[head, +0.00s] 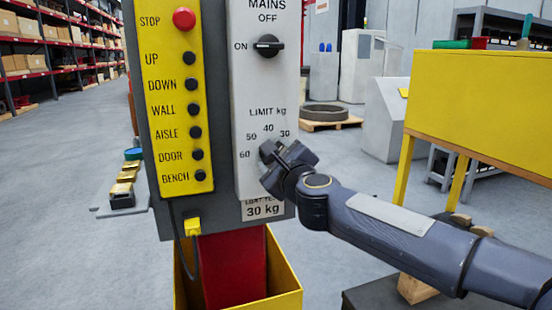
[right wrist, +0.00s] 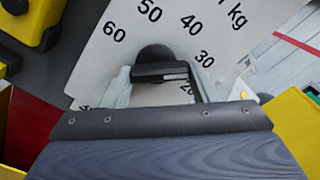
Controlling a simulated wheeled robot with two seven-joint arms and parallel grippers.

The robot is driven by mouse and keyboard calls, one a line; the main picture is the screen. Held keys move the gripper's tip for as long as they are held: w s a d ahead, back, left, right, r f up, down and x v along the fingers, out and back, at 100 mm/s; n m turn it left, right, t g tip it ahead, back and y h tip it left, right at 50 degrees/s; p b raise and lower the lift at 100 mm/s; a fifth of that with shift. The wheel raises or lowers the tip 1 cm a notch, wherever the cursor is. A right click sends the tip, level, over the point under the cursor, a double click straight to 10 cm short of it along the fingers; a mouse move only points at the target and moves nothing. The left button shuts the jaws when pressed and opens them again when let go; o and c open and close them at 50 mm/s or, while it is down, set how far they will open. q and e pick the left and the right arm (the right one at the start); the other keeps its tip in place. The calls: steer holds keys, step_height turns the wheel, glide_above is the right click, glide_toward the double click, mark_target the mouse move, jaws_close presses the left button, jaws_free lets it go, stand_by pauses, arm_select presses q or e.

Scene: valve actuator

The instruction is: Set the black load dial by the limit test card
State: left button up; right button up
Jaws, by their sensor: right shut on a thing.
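The black load dial (right wrist: 155,62) sits on the white panel face under the LIMIT kg scale. In the right wrist view its bar lies about level, with a pale mark on its right half pointing between 30 and 20. My right gripper (right wrist: 163,86) is shut on the dial, one finger on each side. In the head view this gripper (head: 284,158) covers the dial, which I cannot make out there. The limit test card (head: 263,210) below reads 30 kg; its upper line is partly hidden. My left gripper is not in view.
The MAINS switch (head: 268,45) above points to ON. A yellow button strip (head: 178,100) with a red STOP button (head: 184,19) is on the left. A yellow bin (head: 291,296) stands below. A yellow-sided bench (head: 480,100) is at right.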

steer(key=shift+f, duration=0.1)
steer(key=o, duration=1)
steer(key=v, duration=0.8)
